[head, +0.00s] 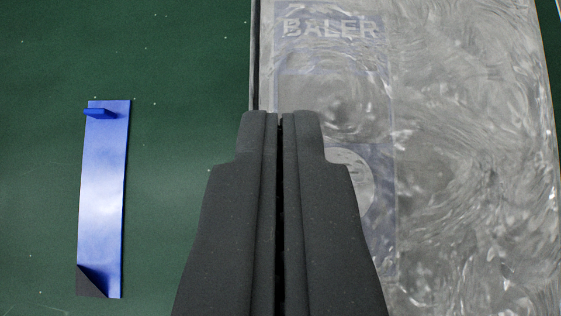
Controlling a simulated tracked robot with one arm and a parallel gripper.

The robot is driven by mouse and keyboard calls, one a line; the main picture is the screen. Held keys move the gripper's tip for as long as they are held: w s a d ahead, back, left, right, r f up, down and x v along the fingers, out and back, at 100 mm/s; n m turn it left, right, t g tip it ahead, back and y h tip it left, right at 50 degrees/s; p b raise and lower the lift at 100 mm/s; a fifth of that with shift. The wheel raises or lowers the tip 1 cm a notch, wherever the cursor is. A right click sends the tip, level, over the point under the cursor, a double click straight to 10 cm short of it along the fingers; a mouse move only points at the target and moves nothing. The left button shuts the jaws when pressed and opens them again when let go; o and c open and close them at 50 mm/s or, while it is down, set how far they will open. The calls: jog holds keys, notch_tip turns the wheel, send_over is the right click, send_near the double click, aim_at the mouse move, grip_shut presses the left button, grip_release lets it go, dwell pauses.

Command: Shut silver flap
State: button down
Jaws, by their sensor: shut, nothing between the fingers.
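A large silver panel (460,150) with a swirled metallic surface fills the right of the head view; I take it to be the silver flap. It bears a faint bluish label strip reading "BALER" with a pale round mark lower down. A dark narrow edge or gap runs along its left side. My gripper (280,115) is shut and empty, its dark fingers side by side at the lower middle. The fingertips overlap the panel's left edge in the picture; I cannot tell whether they touch it. The fingers hide the lower part of that edge.
A dark green speckled surface (180,60) fills the left side. A blue upright strip (104,195) with a small blue tab near its top and a dark corner at its bottom is on it. Bare green lies between the strip and my gripper.

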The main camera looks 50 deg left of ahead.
jog(key=shift+w+d, duration=0.1)
jog(key=shift+w+d+f+b, duration=0.3)
jog(key=shift+d+f, duration=0.1)
jog(key=shift+r, duration=0.1)
